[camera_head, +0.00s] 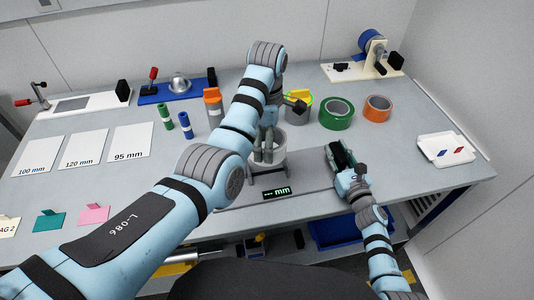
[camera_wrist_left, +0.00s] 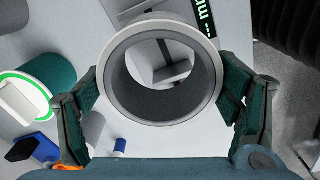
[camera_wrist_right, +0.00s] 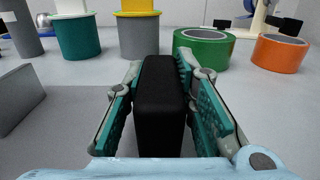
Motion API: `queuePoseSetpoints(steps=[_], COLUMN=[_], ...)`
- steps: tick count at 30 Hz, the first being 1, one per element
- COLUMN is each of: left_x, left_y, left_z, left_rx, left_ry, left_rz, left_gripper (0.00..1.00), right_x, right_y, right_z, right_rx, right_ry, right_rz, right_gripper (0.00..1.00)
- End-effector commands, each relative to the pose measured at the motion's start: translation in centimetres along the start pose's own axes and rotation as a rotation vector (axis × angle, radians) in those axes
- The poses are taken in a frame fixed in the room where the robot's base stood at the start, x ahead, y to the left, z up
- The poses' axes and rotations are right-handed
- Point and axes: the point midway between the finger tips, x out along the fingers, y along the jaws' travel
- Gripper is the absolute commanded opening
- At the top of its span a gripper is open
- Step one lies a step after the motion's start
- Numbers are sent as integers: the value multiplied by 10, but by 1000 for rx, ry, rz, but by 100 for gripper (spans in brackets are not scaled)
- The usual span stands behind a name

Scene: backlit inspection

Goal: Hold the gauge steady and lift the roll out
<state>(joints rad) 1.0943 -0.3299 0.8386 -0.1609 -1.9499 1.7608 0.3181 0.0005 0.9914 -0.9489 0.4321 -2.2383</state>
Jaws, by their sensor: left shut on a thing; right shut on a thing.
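The roll is a pale grey hollow ring (camera_head: 279,157), standing upright over the gauge. It fills the middle of the left wrist view (camera_wrist_left: 150,103), and parts of the gauge show through its hole. My left gripper (camera_head: 265,152) is shut on it, a finger on each side. I cannot tell if the roll touches the gauge. The gauge has a flat grey base (camera_head: 240,196) and a small display (camera_head: 276,193) reading "--- mm". My right gripper (camera_head: 341,158) is shut on an upright black block (camera_wrist_right: 160,100) at the gauge's right end, apparently its handle.
Behind are a green tape roll (camera_head: 336,114), an orange tape roll (camera_head: 377,109) and lidded cylinders (camera_head: 213,104). A white tray (camera_head: 446,147) lies right. Labelled cards (camera_head: 85,148) lie left. Bare table lies right of my right gripper.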

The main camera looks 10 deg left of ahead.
Motion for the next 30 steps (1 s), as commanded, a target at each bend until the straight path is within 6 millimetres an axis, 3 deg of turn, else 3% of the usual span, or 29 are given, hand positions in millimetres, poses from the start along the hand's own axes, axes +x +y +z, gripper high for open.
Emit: queuePoseSetpoints(steps=[8,9,13,23,26,30], left_x=[-8,-8,-8,-7,-7,-7], left_y=[0,0,0,0,0,0], left_z=[0,0,0,0,0,0], left_rx=[0,0,0,0,0,0], left_ry=[0,0,0,0,0,0], left_rz=[0,0,0,0,0,0], left_gripper=[44,44,44,44,44,44], right_x=[-2,-2,-1,-4,-19,-57], right_y=[0,0,0,0,0,0], right_z=[-4,-4,-3,-2,-3,-3], right_rx=[1,1,1,1,0,-2], right_ry=[9,9,6,3,3,5], right_rz=[-1,-1,-1,-1,0,-1], right_gripper=[0,29,48,48,48,48])
